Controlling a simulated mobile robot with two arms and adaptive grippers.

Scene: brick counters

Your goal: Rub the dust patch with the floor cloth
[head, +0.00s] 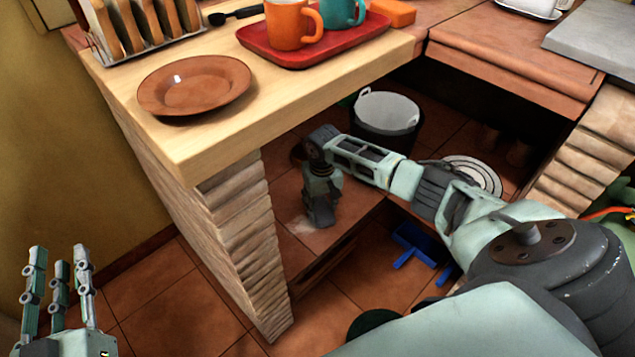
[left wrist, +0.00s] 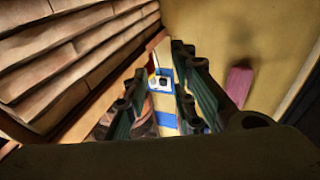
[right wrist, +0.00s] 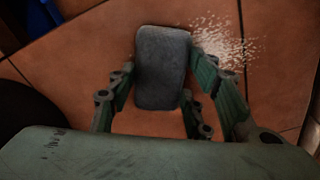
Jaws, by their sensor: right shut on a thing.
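The floor cloth (right wrist: 162,65) is a dark grey, rounded pad in the right wrist view. My right gripper (right wrist: 155,100) is shut on it, with fingers on both sides. The dust patch (right wrist: 225,45) is a scatter of pale specks on the tiles, directly beside the cloth's right edge. In the head view, my right gripper (head: 320,212) points down under the counter, and the dust patch (head: 300,226) shows faintly at its left. The cloth is mostly hidden there. Whether the cloth touches the surface is unclear. My left gripper (head: 60,285) is open and empty at the lower left.
A brick pillar (head: 240,230) and wooden counter (head: 300,85) stand close left of my right arm. A dark bucket (head: 385,118) and a white round thing (head: 470,175) are behind it. A blue dustpan (head: 415,243) lies in front. The counter holds a brown plate (head: 195,85) and red tray (head: 345,45).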

